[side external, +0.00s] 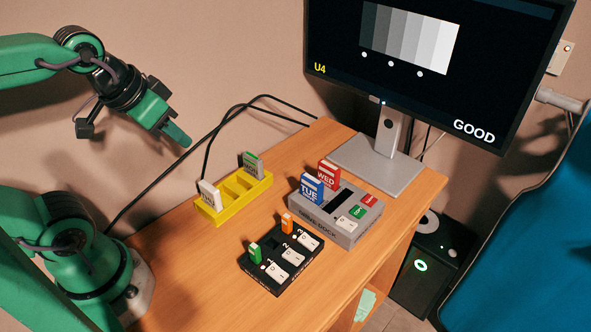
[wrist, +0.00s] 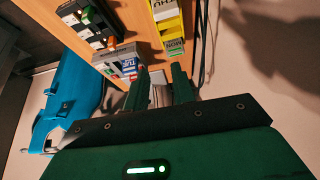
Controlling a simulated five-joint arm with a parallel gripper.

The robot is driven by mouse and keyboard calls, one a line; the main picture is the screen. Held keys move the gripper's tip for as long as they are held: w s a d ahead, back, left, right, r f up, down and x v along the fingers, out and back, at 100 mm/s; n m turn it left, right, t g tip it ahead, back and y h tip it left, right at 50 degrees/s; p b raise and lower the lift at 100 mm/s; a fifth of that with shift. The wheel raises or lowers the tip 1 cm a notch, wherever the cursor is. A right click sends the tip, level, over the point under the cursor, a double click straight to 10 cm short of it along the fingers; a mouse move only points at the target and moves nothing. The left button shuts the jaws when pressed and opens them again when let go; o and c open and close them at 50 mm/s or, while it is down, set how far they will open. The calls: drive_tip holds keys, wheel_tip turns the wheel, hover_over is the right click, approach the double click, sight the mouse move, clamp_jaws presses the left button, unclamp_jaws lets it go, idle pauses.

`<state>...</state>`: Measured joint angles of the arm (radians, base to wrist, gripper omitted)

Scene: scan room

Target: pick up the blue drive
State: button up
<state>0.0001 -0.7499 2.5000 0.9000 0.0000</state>
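The blue drive (side external: 311,189), labelled TUE, stands upright in a slot of the grey dock (side external: 345,237). It also shows in the wrist view (wrist: 127,64), just beyond the fingers. My gripper (side external: 182,139) hangs high at the left, above the table and well apart from the drive. In the wrist view my gripper's two green fingers (wrist: 160,82) are apart, with nothing held between them.
A red drive (side external: 328,174) labelled WED stands behind the blue one. A yellow rack (side external: 228,207) holds two other drives. A black switch box (side external: 278,286) lies in front. The monitor (side external: 425,100) and its stand rise at the back right.

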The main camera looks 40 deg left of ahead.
drive_tip(key=shift+o, duration=1.4)
drive_tip(key=n+g, duration=0.6)
drive_tip(key=n, duration=1.2)
hover_over(315, 180)
drive_tip(key=f, duration=1)
drive_tip(key=shift+s+a+f, duration=0.2)
drive_tip(key=shift+f, duration=0.2)
drive_tip(key=shift+w+d+f, duration=0.2)
drive_tip(key=shift+f, duration=0.1)
